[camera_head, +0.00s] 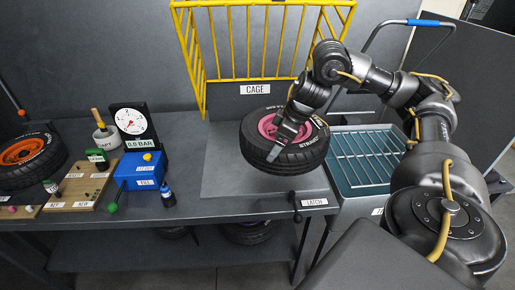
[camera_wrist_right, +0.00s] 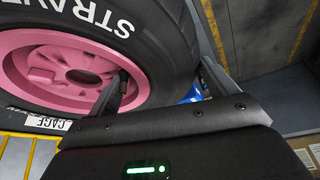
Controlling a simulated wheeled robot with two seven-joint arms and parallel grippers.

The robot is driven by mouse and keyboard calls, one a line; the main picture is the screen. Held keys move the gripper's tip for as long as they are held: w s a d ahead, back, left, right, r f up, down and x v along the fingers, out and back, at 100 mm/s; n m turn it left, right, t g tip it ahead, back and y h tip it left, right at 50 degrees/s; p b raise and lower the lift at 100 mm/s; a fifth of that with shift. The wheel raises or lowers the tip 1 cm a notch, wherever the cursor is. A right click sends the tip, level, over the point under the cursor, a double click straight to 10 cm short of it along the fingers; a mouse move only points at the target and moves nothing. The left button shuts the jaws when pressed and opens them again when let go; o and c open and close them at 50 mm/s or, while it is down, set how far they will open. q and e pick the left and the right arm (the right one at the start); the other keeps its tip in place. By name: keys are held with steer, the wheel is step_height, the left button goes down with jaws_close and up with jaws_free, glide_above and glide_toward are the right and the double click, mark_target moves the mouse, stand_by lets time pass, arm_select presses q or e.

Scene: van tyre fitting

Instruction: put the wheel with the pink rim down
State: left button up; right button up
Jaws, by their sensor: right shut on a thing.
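The wheel with the pink rim (camera_head: 262,147), a black tyre with white lettering, is over the grey plate (camera_head: 222,185) in front of the yellow cage (camera_head: 255,40). My right gripper (camera_head: 279,146) is shut on this wheel's tyre from above. In the right wrist view the wheel (camera_wrist_right: 70,65) fills the upper left, one finger inside the pink rim and the other outside the tyre. The wheel looks nearly flat; I cannot tell whether its underside touches the plate. My left gripper is not in view.
A blue-edged wire-rack tray (camera_head: 360,160) stands right of the plate. A latch handle (camera_head: 295,205) is at the front edge. Left are a blue box (camera_head: 140,171), a pressure gauge (camera_head: 132,122), a small bottle (camera_head: 167,195) and an orange-rimmed wheel (camera_head: 30,155). Another wheel (camera_head: 248,233) is on the lower shelf.

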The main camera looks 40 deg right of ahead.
steer(key=w+f, duration=0.1)
steer(key=w, duration=0.2)
steer(key=w+d+f, duration=0.1)
steer(key=w, duration=0.2)
steer(key=w+f, duration=0.2)
steer(key=w, duration=0.1)
steer(key=shift+w+d+b, duration=0.1)
steer(key=shift+d+b, duration=0.05)
steer(key=shift+b, duration=0.15)
steer(key=w+f, duration=0.4)
steer(key=f, duration=0.1)
steer(key=shift+w+d+f+b, duration=0.1)
steer(key=shift+w+d+b, duration=0.05)
steer(key=shift+d+b, duration=0.25)
steer(key=shift+w+f, duration=0.15)
steer(key=shift+f, duration=0.2)
step_height(320, 180, down, 3)
steer(key=shift+r+p, duration=0.1)
steer(key=shift+p, duration=0.75)
steer(key=o, duration=1.9)
steer(key=shift+f, duration=0.2)
